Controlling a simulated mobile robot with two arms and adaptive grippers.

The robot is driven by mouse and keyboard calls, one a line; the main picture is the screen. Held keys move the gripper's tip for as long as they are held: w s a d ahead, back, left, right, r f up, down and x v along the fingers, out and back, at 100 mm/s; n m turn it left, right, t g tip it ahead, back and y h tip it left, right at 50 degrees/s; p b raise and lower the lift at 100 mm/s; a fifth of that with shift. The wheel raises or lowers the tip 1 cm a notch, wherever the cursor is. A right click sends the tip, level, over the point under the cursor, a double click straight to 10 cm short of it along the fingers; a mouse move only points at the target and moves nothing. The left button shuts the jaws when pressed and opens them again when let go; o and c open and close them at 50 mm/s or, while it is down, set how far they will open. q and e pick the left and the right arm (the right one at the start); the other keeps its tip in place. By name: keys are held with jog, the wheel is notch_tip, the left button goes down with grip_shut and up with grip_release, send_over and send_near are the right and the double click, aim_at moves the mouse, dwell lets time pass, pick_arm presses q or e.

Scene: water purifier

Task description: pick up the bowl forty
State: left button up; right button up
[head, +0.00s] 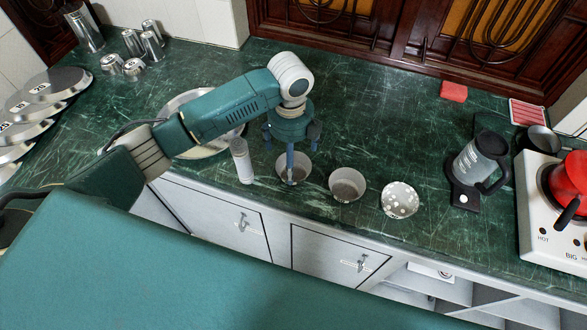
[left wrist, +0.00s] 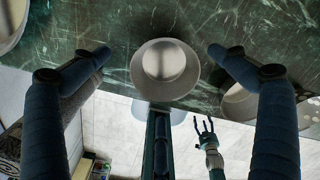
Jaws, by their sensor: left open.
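Three small bowls stand in a row near the counter's front edge: a grey-white left bowl (head: 304,174), a similar middle bowl (head: 347,187) and a white spotted right bowl (head: 399,199). I cannot tell by any marking which is bowl forty. My left gripper (head: 291,150) points down over the left bowl and partly hides it. In the left wrist view, a round bowl (left wrist: 165,68) lies between the spread, empty fingers of my left gripper (left wrist: 159,53), apart from both. My right gripper (left wrist: 204,126) hangs low in that view, its fingers apart.
A white cylinder (head: 242,161) stands just left of the left bowl, with a large basin (head: 178,104) behind it. A dark jug (head: 478,160) and a white stove (head: 538,226) are to the right. Metal cups (head: 152,46) stand far left. The counter behind the bowls is clear.

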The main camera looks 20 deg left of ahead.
aim_at(295, 170)
pick_arm(q)
jog(key=f+p, duration=0.1)
jog(key=f, duration=0.1)
jog(key=d+f, duration=0.1)
jog(key=f, duration=0.1)
jog(key=shift+s+f+p, duration=0.15)
jog(key=shift+f+p, duration=0.1)
jog(key=shift+p, duration=0.1)
jog(key=shift+f, duration=0.3)
jog(key=c, duration=1.3)
